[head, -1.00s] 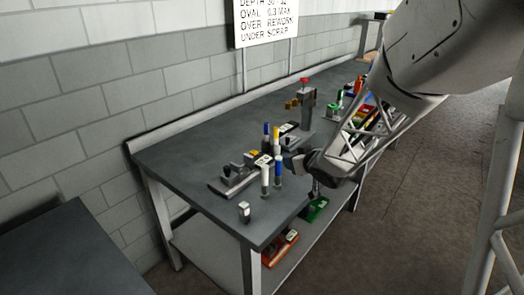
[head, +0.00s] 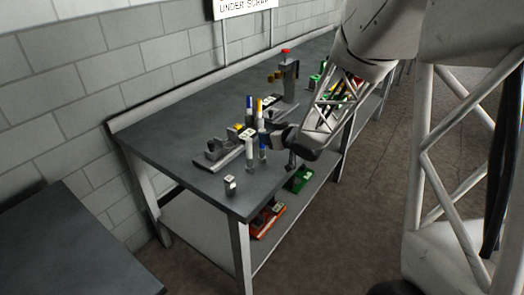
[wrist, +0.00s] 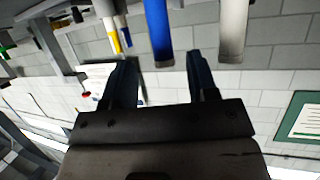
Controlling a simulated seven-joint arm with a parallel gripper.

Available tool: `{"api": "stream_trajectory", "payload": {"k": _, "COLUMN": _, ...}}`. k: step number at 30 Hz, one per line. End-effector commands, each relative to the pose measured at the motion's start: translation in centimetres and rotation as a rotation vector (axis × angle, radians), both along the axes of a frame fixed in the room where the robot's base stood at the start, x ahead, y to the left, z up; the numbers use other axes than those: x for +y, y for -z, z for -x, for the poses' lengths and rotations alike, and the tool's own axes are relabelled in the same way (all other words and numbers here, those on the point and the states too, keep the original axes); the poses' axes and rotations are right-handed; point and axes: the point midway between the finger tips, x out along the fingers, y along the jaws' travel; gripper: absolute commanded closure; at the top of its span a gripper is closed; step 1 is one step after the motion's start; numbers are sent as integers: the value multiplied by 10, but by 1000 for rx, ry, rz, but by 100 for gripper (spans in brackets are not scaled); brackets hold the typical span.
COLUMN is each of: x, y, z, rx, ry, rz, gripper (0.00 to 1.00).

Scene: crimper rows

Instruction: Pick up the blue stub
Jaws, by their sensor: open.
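The blue stub (head: 263,151) stands upright near the front of the grey bench, just right of a white stub (head: 249,153). In the wrist view the blue stub (wrist: 159,30) shows at the top centre, lined up with the gap between my fingers. The white stub (wrist: 233,30) is to its right. My gripper (head: 270,139) is open and empty, just right of the blue stub at about its height. In the wrist view my two dark fingers (wrist: 162,75) are spread apart. I cannot tell whether the blue stub is between the fingertips or just beyond.
Behind stand a yellow-topped stub (head: 259,110) and another blue-topped one (head: 249,104). A grey fixture (head: 222,150) lies left; a red-knobbed crimper (head: 288,78) stands behind. The bench's left part is clear.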

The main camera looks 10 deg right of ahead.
Motion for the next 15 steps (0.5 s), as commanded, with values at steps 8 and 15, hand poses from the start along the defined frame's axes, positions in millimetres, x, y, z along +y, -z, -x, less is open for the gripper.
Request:
{"api": "stream_trajectory", "payload": {"k": 8, "x": 5, "y": 5, "z": -9, "rx": 0, "ry": 1, "rz": 0, "gripper": 47}}
{"api": "stream_trajectory", "payload": {"k": 15, "x": 5, "y": 5, "z": -9, "rx": 0, "ry": 1, "rz": 0, "gripper": 47}}
